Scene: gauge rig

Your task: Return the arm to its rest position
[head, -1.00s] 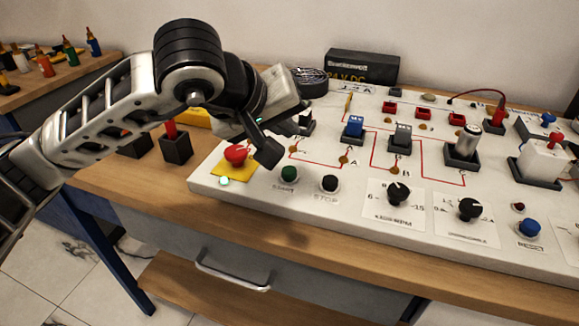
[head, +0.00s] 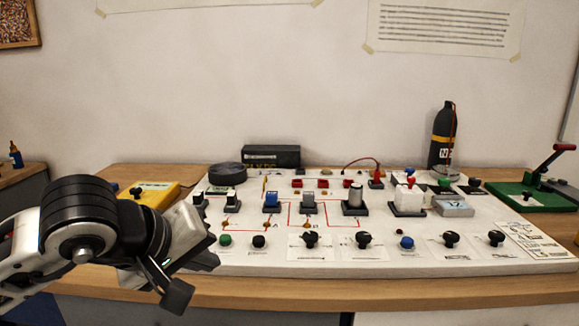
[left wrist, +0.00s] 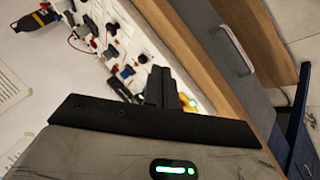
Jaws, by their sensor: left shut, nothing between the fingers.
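My left arm comes in from the left in the head view. Its gripper (head: 177,296) is shut and empty, in front of the left end of the white panel (head: 300,262) and near the table's front edge. The arm hides the panel's left front corner. In the left wrist view the shut fingers (left wrist: 158,86) point toward the panel, with the drawer front beside them. My right gripper is in neither view.
On the panel stand a green button (head: 225,240), black knobs (head: 311,239), a blue button (head: 407,242) and a silver cylinder (head: 355,195). A yellow box (head: 150,190) is behind my arm. A black bottle (head: 443,135) and a green base with a red lever (head: 530,197) stand right.

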